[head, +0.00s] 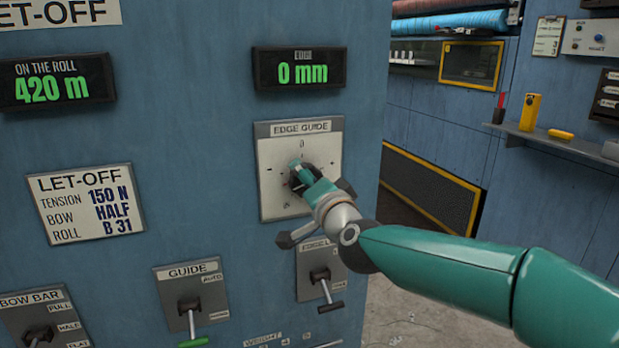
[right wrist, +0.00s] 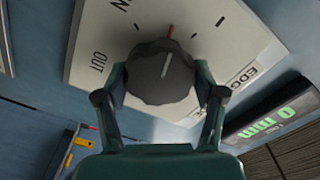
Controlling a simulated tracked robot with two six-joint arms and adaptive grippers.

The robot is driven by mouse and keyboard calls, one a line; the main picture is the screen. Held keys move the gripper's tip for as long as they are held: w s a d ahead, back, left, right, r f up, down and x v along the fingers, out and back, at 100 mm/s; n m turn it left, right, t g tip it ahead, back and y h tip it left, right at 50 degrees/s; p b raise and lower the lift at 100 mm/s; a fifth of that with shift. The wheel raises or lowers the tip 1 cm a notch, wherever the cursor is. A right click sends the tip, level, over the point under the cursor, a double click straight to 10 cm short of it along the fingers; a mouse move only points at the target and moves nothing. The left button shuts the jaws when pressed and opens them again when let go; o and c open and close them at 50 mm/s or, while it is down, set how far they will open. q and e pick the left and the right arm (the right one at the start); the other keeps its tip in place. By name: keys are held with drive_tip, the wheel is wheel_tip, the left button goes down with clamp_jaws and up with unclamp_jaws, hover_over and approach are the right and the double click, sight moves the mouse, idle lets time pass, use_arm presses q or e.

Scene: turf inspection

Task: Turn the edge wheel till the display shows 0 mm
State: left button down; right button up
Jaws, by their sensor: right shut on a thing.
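The edge display (head: 303,75) reads 0 mm in green, and it also shows at the right of the right wrist view (right wrist: 268,122). Below it is the white edge guide plate (head: 268,200). The dark round edge wheel (right wrist: 160,72) sits on this plate, with a pale line on its face and a red mark on the plate just above it. My right gripper (right wrist: 161,90) is shut on the wheel, one finger at each side. In the head view my right gripper (head: 300,178) covers most of the wheel. My left gripper is not in view.
A guide lever (head: 190,310) with a green handle and another lever (head: 322,285) stick out below the plate. A let-off card (head: 86,203) and a 420 m display (head: 57,84) are at left. A shelf (head: 560,142) with a yellow device (head: 530,112) stands at right.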

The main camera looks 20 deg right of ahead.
drive_tip(key=shift+a+f+n, duration=0.2)
drive_tip(key=shift+f+n, duration=0.2)
drive_tip(key=o, duration=1)
drive_tip(key=shift+o, duration=0.7)
drive_tip(key=shift+d+r, duration=0.1)
drive_tip(key=shift+r, duration=0.1)
drive_tip(key=s, duration=1.2)
drive_tip(key=shift+d, duration=0.2)
